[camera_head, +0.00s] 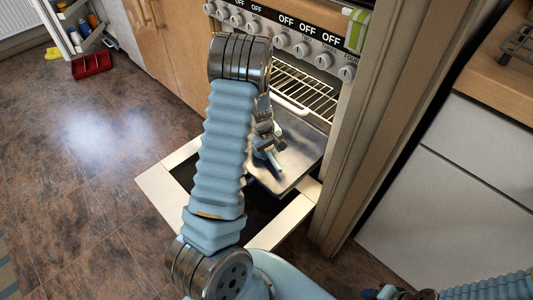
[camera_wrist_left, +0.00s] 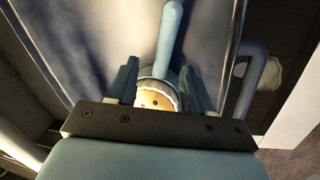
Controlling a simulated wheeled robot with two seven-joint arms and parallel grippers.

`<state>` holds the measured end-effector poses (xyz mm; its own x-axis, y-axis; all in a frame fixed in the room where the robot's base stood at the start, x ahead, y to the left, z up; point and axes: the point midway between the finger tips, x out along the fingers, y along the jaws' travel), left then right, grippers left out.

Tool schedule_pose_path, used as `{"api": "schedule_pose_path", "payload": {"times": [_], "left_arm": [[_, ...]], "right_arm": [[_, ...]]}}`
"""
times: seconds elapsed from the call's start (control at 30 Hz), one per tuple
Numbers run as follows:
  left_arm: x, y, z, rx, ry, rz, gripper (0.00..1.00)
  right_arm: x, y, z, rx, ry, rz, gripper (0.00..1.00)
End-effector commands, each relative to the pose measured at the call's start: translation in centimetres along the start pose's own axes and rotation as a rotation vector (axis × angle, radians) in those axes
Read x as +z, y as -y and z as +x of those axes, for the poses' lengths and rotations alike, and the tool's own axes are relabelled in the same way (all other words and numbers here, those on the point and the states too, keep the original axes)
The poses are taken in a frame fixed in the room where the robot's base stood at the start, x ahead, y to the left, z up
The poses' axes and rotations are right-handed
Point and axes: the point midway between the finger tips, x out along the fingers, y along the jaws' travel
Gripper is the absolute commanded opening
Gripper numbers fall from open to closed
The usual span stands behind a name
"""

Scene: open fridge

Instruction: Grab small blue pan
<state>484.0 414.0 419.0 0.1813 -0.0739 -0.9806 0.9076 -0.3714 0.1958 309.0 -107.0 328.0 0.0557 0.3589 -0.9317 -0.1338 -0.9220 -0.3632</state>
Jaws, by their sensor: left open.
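The small blue pan shows in the left wrist view, with a light blue handle (camera_wrist_left: 168,42) pointing away from me and a small round, pale-centred end near my palm. My left gripper (camera_wrist_left: 160,72) is open, with one finger on each side of that round end. I cannot tell whether either finger touches it. In the head view my left gripper (camera_head: 267,157) is low over the metal tray (camera_head: 300,160) at the open oven, and my arm hides much of the area. My right gripper (camera_head: 388,292) is at the bottom edge, partly cut off, far from the pan.
The oven has a wire rack (camera_head: 300,92) and a row of knobs (camera_head: 282,40) above. Its lowered door (camera_head: 160,195) has a pale frame. A tall panel (camera_head: 375,120) stands close on the right. A red bin (camera_head: 91,64) is far left; the left floor is clear.

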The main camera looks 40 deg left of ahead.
Motion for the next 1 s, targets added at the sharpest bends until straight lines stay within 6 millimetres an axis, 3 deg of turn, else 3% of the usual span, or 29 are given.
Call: {"api": "schedule_pose_path", "payload": {"times": [0.2, 0.43, 0.77, 1.0], "left_arm": [[0.4, 0.3, 3.4, -0.002, 0.001, -0.002, 0.51], [0.4, 0.2, 3.6, -0.001, 0.0, 0.0, 0.51], [0.4, 0.2, 3.6, -0.001, 0.0, 0.0, 0.0], [0.3, 0.2, 3.6, 0.0, -0.001, 0.0, 0.0]], "right_arm": [[0.0, -0.1, 0.3, 0.0, 0.0, 0.0, 0.43], [0.0, -0.1, 0.3, 0.0, 0.0, 0.0, 0.43], [0.0, -0.1, 0.3, 0.0, 0.0, 0.0, 0.43], [0.0, -0.1, 0.3, 0.0, 0.0, 0.0, 0.43]]}}
